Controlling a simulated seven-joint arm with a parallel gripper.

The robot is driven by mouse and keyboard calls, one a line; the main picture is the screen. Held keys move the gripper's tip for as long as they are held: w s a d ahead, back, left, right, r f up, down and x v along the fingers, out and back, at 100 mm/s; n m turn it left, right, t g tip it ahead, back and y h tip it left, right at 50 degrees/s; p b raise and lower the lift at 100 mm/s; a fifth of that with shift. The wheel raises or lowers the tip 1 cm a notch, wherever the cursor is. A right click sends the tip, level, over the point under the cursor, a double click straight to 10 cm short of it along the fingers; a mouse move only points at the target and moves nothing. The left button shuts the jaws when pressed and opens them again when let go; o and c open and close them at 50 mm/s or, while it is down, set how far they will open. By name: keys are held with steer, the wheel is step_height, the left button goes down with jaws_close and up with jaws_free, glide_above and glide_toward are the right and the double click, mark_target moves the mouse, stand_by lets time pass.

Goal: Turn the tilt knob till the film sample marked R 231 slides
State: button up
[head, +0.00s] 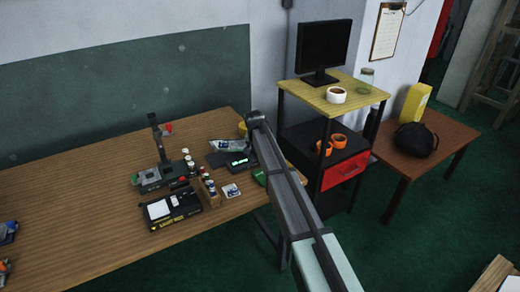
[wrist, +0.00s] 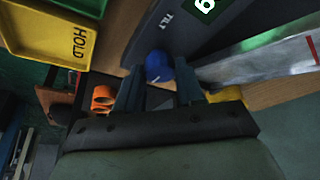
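A blue knob (wrist: 158,67) sits beside the word TILT on a dark grey device (wrist: 190,35) in the wrist view. My gripper (wrist: 159,75) is open, with one finger on each side of the knob; a small gap seems to show on both sides. A green display with a white digit (wrist: 205,6) is cut off at the top edge. In the head view the device (head: 236,161) with its green display stands on the wooden table, and my arm hides the gripper. I cannot make out a film sample marked R 231.
A yellow tray marked HOLD (wrist: 45,32) lies left of the device. The table's left part is mostly clear.

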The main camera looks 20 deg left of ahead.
steer(key=o, duration=0.4)
steer(key=shift+c, duration=0.2)
steer(key=shift+r, duration=0.1)
steer(key=v, duration=1.3)
steer(key=shift+s+r, duration=0.2)
steer(key=shift+r, duration=0.05)
